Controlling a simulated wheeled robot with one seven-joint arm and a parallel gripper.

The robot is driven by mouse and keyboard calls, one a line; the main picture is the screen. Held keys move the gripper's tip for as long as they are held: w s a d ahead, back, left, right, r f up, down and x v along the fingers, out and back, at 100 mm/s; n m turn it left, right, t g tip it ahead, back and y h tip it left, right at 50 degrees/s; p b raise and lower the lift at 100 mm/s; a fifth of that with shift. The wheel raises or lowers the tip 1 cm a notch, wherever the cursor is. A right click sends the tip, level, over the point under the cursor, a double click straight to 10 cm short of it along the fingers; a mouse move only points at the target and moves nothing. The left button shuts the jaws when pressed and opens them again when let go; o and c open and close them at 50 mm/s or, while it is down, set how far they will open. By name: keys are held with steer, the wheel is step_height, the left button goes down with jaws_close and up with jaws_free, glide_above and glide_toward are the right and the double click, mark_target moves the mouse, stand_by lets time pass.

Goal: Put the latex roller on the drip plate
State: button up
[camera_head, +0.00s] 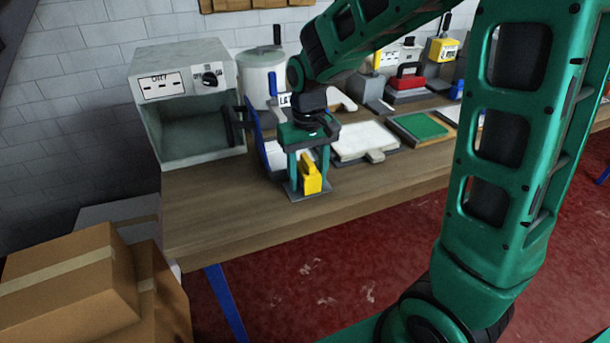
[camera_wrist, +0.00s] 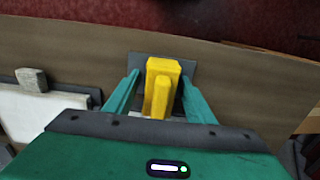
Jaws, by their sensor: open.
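A yellow, upright, block-like thing, which I take for the latex roller (camera_head: 311,178), stands on a thin dark grey plate near the front edge of the bench. I take that plate for the drip plate (camera_head: 296,193). My gripper (camera_head: 308,176) is above the plate, pointing down, with its green fingers open on either side of the yellow thing. In the wrist view, the yellow thing (camera_wrist: 163,85) stands between the spread fingers (camera_wrist: 160,80), with gaps visible on both sides. The grey plate (camera_wrist: 145,58) shows beyond it. The lower part of the yellow thing is partly hidden.
A grey oven-like box (camera_head: 190,105) and a white pot (camera_head: 262,77) stand behind. A white slab (camera_head: 362,141) and a green board (camera_head: 422,126) lie to the right. Cardboard boxes (camera_head: 75,280) stand at front left. The bench's front left (camera_head: 215,210) is clear.

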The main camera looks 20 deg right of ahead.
step_height(320, 180, up, 12)
steer(key=shift+r, duration=0.1)
stand_by(0.4)
steer(key=s+d+f+m, duration=0.3)
steer(key=s+d, duration=0.5)
steer(key=s, duration=0.4)
steer(key=s+d+f+m, duration=0.3)
steer(key=s+d, duration=0.6)
steer(key=s, duration=0.3)
steer(key=shift+f, duration=0.45)
steer(key=shift+s+d, duration=0.1)
